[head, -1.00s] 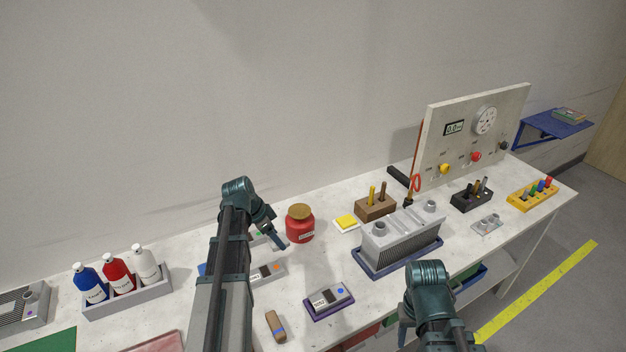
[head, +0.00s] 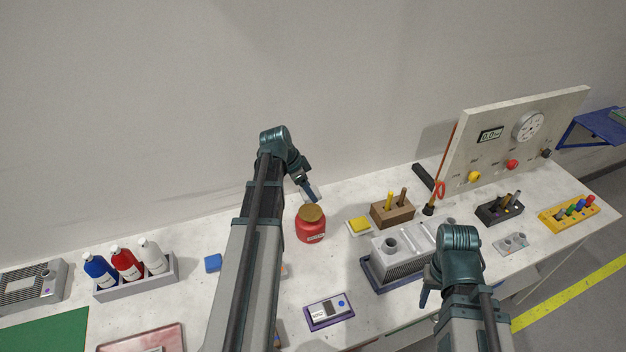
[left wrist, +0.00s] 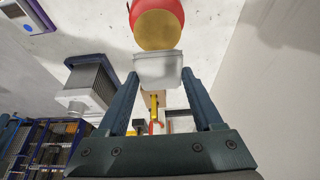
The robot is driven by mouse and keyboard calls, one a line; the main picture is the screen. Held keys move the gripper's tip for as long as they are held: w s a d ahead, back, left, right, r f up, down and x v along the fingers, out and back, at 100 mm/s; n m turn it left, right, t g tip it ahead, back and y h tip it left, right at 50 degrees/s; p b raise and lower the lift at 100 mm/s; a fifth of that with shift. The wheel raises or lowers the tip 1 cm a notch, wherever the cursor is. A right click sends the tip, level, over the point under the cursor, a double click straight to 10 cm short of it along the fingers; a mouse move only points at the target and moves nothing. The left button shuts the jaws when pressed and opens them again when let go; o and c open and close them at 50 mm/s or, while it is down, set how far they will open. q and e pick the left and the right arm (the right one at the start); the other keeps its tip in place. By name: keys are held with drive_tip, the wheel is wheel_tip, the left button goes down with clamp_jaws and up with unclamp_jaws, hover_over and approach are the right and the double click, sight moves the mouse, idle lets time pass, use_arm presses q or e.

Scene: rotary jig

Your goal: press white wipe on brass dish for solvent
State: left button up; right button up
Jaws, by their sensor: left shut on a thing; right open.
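The red solvent can (head: 311,232) stands on the bench with its brass dish (head: 313,213) on top. My left gripper (head: 311,194) is raised just above and behind the dish. In the left wrist view my left gripper (left wrist: 160,78) is shut on the white wipe (left wrist: 158,70), a pale block between the fingertips. There the brass dish (left wrist: 158,30) lies just beyond the wipe. I cannot tell whether they touch, but a gap seems to show in the head view. My right gripper (head: 425,297) is open over the bench's front, partly hidden by its arm.
A yellow block (head: 359,225) and a finned grey housing (head: 398,265) are right of the can. A labelled box on a purple base (head: 329,311) is in front. A bottle rack (head: 137,283) and blue block (head: 213,263) are left. Bare bench surrounds the can.

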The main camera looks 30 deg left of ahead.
sight(312, 211)
use_arm(q)
drive_tip(key=shift+s+f, duration=0.1)
drive_tip(key=shift+f, duration=0.05)
drive_tip(key=shift+f+b, duration=0.85)
drive_tip(key=shift+b, duration=0.05)
wheel_tip(312, 211, down, 4)
drive_tip(key=b, duration=0.4)
drive_tip(key=shift+f+b, duration=1.1)
drive_tip(key=shift+b, duration=0.05)
idle(0.8)
idle(0.7)
wheel_tip(312, 211, up, 7)
drive_tip(key=p, duration=0.7)
idle(0.5)
